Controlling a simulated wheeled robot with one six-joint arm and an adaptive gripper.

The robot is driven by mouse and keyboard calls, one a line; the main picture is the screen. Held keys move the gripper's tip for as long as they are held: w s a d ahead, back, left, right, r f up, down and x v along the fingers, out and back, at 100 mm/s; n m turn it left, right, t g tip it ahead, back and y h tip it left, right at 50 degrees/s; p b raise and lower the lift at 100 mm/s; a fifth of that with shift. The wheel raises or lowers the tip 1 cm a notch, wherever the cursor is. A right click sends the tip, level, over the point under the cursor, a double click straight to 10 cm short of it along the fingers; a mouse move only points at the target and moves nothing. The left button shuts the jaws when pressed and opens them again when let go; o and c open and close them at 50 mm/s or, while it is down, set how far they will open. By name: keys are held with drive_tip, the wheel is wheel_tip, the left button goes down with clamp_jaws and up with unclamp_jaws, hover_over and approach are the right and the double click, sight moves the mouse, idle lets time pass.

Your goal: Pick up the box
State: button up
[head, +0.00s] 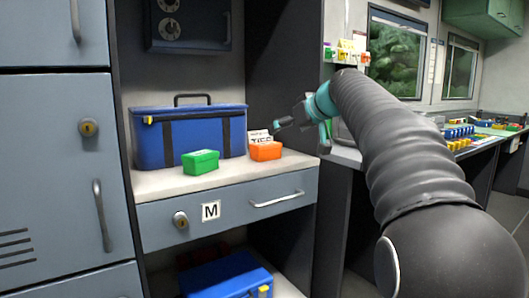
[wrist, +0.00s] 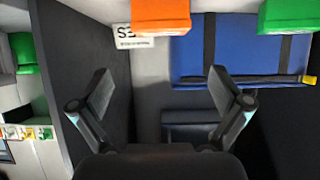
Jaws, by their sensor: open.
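A small orange box (head: 265,151) stands on the shelf top near its right end, with a white printed card (head: 259,136) behind it. A small green box (head: 201,162) stands to its left. A larger blue case (head: 188,137) with dark straps and a handle stands behind them. My gripper (head: 284,126) is open and empty, just right of and above the orange box. In the wrist view, my open fingers (wrist: 160,92) are apart from the orange box (wrist: 160,15), which is cut by the top edge. The green box (wrist: 285,15) is at top right.
The white shelf top (head: 165,183) has free room at its front, above a drawer (head: 230,208) marked M. Grey lockers (head: 60,150) stand at left. Another blue case (head: 228,277) is below. A desk with several coloured items is at right.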

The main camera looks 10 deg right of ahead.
sight(266, 143)
drive_tip(key=p+x, duration=0.1)
drive_tip(key=x, duration=1.1)
drive_tip(key=shift+w+a+f, duration=0.1)
drive_tip(key=shift+f, duration=0.1)
drive_tip(key=c, duration=0.9)
drive_tip(key=shift+r, duration=0.1)
